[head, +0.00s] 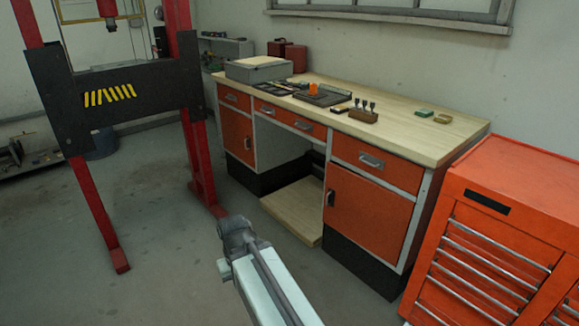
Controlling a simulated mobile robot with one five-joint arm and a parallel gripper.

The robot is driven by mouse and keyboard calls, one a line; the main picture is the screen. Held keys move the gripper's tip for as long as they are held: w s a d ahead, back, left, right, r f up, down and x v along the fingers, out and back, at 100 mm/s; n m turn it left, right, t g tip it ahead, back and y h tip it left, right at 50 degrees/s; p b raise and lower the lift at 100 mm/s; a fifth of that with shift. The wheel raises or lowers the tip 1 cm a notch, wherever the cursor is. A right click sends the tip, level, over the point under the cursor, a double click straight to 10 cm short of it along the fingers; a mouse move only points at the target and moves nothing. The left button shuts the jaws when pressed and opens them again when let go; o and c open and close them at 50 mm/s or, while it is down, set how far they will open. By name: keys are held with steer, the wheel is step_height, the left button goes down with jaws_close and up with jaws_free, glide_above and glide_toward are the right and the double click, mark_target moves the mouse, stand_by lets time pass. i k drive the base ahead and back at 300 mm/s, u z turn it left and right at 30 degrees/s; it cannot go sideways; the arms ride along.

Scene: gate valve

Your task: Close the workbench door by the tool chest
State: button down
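The workbench (440,140) has a pale wooden top and orange fronts. Its door by the tool chest (367,215) is an orange panel under a drawer, with a dark handle (331,198) at its left edge. The door looks nearly flush with the cabinet; I cannot tell whether a small gap is left. The orange tool chest (505,245) stands at the right, close to that end of the bench. My arm reaches up from the bottom edge, left of the door and apart from it. No gripper fingers show.
A red press frame (188,110) stands at the left. A wooden board (292,210) lies low in the bench's knee space. The left bench door (238,135) looks shut. Tools and boxes lie on the bench top. The floor before the door is clear.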

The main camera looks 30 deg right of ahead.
mark_target(378, 218)
steer(key=u, duration=0.2)
steer(key=i, duration=1.05)
steer(key=z, duration=0.25)
